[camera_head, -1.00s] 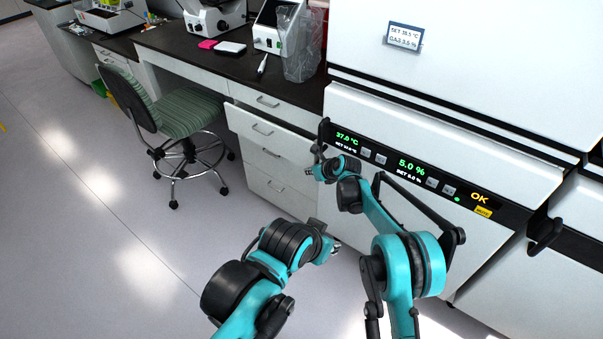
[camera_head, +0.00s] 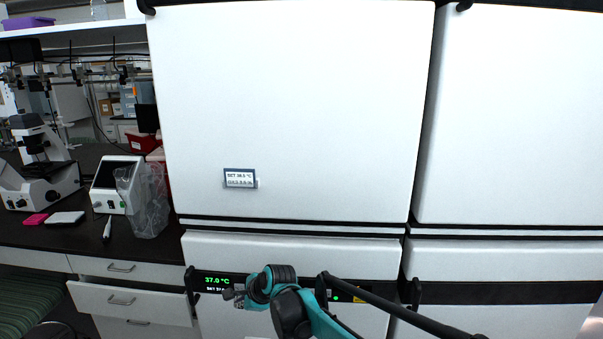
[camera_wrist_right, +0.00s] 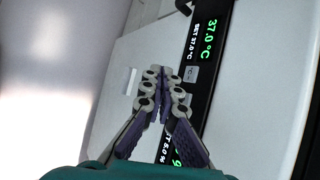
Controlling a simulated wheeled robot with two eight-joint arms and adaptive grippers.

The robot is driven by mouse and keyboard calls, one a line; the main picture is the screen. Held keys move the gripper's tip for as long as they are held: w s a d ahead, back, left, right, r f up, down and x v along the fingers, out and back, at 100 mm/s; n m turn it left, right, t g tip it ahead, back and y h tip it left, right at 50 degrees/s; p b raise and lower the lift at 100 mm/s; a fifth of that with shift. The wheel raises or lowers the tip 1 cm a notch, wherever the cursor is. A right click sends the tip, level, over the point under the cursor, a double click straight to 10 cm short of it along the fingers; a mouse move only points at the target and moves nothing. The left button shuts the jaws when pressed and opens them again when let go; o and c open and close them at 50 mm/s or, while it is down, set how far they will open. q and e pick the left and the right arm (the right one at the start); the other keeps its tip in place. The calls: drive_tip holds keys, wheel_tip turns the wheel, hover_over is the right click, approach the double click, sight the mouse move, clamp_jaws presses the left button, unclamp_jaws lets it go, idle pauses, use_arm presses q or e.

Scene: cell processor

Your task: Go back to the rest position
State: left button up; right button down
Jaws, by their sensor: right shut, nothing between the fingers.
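My right gripper (camera_head: 232,294) shows low in the head view, in front of the incubator's black display strip. It points left. In the right wrist view the right gripper (camera_wrist_right: 160,78) has its fingertips together, with nothing between them. It lies over the incubator's white front, beside the black strip (camera_wrist_right: 207,62) with its green 37.0 °C readout. Whether it touches the incubator cannot be told. My left gripper is outside both views.
The white incubator (camera_head: 290,110) fills the middle, with another white unit (camera_head: 515,120) to its right. A dark bench (camera_head: 30,232) at left carries a microscope (camera_head: 40,165), a white device (camera_head: 110,185) and a plastic bag (camera_head: 150,205). A drawer (camera_head: 125,300) and green chair (camera_head: 25,300) are below.

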drive_tip(key=s+d+r+n+t+h, duration=0.1)
drive_tip(key=s+d+r+n+h, duration=0.2)
drive_tip(key=s+d, duration=0.6)
drive_tip(key=s+d+r+n, duration=0.3)
drive_tip(key=s+d+n, duration=0.2)
drive_tip(key=d, duration=0.8)
drive_tip(key=s+d+f+n+h, duration=0.1)
drive_tip(key=s+d+f+n, duration=0.2)
drive_tip(key=s+d, duration=0.3)
drive_tip(key=s+d+f+n+h, duration=0.2)
drive_tip(key=s+d+n, duration=0.3)
drive_tip(key=s, duration=0.6)
drive_tip(key=d+f, duration=0.1)
drive_tip(key=d, duration=0.1)
drive_tip(key=shift+d+t, duration=0.3)
